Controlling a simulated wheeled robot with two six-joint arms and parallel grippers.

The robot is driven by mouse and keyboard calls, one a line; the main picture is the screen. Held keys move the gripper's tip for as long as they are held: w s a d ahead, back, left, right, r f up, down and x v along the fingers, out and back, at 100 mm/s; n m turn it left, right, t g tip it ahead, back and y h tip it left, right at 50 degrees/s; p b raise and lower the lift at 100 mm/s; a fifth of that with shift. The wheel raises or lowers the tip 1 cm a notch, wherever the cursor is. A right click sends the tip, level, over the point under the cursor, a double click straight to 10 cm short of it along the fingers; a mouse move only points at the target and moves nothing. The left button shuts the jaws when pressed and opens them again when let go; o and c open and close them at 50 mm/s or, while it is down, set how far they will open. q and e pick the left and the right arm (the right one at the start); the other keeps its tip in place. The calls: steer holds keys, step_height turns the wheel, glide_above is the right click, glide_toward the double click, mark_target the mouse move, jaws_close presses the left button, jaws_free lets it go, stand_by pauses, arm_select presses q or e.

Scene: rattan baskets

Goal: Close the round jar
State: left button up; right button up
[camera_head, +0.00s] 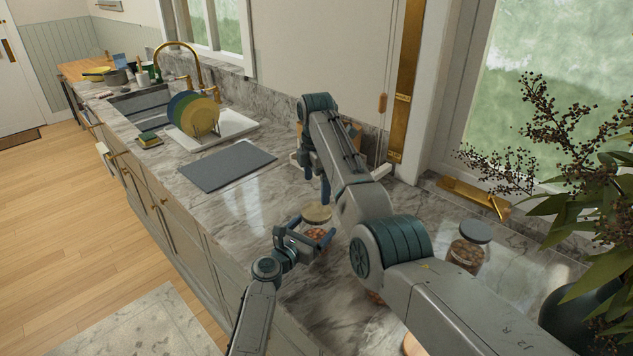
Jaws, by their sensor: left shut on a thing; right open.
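A round glass jar (319,232) with reddish-brown contents stands on the marble counter, with a tan wooden lid (317,212) at its top. I cannot tell whether the lid is fully seated. My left gripper (308,238) is shut on the jar's body from the front left. My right gripper (317,187) points down, open and empty, above and behind the jar and apart from the lid. The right arm covers the counter just right of the jar.
A second jar with a grey lid (474,231) stands at the right. A dark plant vase (570,315) fills the right corner. A grey mat (228,165) and a dish rack with plates (205,118) lie to the left. Part of a tan round object (411,346) shows at the bottom edge.

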mark_target(317, 211)
stand_by(0.3)
steer(key=shift+f, duration=3.95)
